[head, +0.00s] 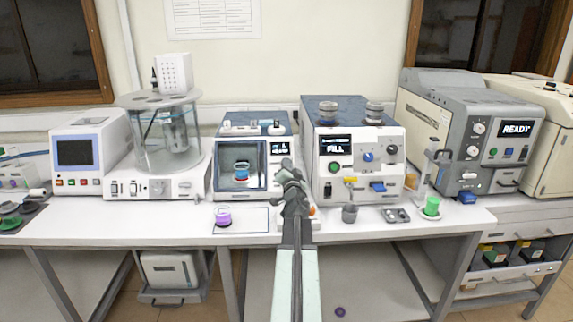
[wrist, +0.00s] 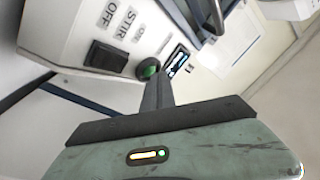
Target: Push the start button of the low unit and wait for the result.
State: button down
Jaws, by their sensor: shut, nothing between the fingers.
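The low unit (head: 220,199) stands on the bench, white with a dark blue top and a chamber holding a blue cup (head: 241,170). Its small lit display (head: 280,148) is too small to read. My gripper (head: 287,170) is in front of the unit's right-hand panel, shut and empty, and covers part of it. In the wrist view the shut fingers (wrist: 158,84) point at the panel, their tip just beside a green button (wrist: 148,68). I cannot tell whether they touch it. A dark switch labelled STIR OFF (wrist: 105,56) and the lit display (wrist: 176,62) flank the button.
A taller unit reading FILL (head: 336,148) stands close on the right. A glass bath (head: 165,135) stands to the left, and a grey unit reading READY (head: 517,129) far right. A purple-topped container (head: 223,217) sits on the bench in front.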

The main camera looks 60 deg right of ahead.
jog(key=shift+w+d+f, duration=0.2)
jog(key=shift+d+f, duration=0.05)
dwell(0.4)
jog(key=shift+r, duration=0.1)
jog(key=shift+s+a+r+p, duration=0.3)
jog(key=shift+s+a+r, duration=0.15)
jog(key=shift+a, duration=0.1)
dwell(0.4)
jog(key=s+a+r+p, duration=0.2)
jog(key=a+r+p, duration=0.1)
jog(key=shift+s+a, duration=0.1)
jog(key=shift+a, duration=0.05)
dwell(0.7)
